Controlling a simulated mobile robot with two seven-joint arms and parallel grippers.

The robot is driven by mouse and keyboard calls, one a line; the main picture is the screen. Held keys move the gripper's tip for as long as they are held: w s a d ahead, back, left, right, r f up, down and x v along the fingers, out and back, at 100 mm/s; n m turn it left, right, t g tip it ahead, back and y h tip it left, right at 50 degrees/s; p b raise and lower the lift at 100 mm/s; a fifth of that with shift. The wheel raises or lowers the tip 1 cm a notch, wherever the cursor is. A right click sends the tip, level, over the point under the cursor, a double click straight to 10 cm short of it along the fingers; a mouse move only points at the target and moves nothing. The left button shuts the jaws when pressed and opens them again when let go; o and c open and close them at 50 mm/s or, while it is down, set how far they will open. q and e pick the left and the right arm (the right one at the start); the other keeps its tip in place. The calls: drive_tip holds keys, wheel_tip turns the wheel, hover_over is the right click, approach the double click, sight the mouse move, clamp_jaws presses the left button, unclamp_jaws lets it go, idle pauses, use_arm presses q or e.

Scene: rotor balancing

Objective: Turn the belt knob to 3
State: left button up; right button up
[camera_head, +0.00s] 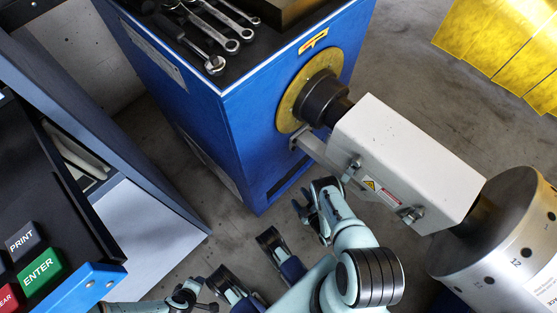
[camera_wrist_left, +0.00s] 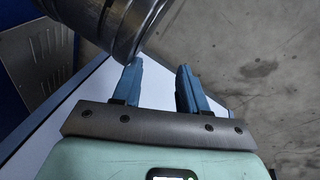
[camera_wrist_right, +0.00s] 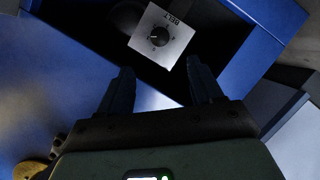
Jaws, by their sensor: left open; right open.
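The belt knob (camera_wrist_right: 159,36) is a small black round knob on a pale square plate (camera_wrist_right: 178,55) marked BELT, in the right wrist view. Its light pointer mark faces roughly left; the scale marks are too small to read. My right gripper (camera_wrist_right: 157,70) is open and empty, its two fingers below the plate in that view and apart from the knob. In the head view the right gripper (camera_head: 247,262) is low in the middle; the knob is not seen there. My left gripper (camera_wrist_left: 160,70) is open and empty beside a dark metal cylinder (camera_wrist_left: 115,22).
A blue cabinet (camera_head: 235,135) with wrenches (camera_head: 215,30) on top carries a spindle and a white housing (camera_head: 400,150). A large metal drum (camera_head: 490,230) is at right. A console with PRINT and ENTER (camera_head: 40,265) keys is at left. Yellow panels (camera_head: 500,40) stand behind.

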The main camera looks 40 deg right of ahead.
use_arm(q)
drive_tip(key=s+a+f+g+b, duration=0.1)
drive_tip(key=s+f+g+b, duration=0.2)
drive_tip(key=s, duration=0.7)
wheel_tip(320, 180, down, 4)
drive_tip(key=shift+s+a+r+n+g+b, duration=0.15)
drive_tip(key=shift+n+g+b, duration=0.25)
drive_tip(key=shift+b, duration=0.65)
use_arm(e)
drive_tip(key=x, duration=1.3)
drive_tip(key=shift+w, duration=0.15)
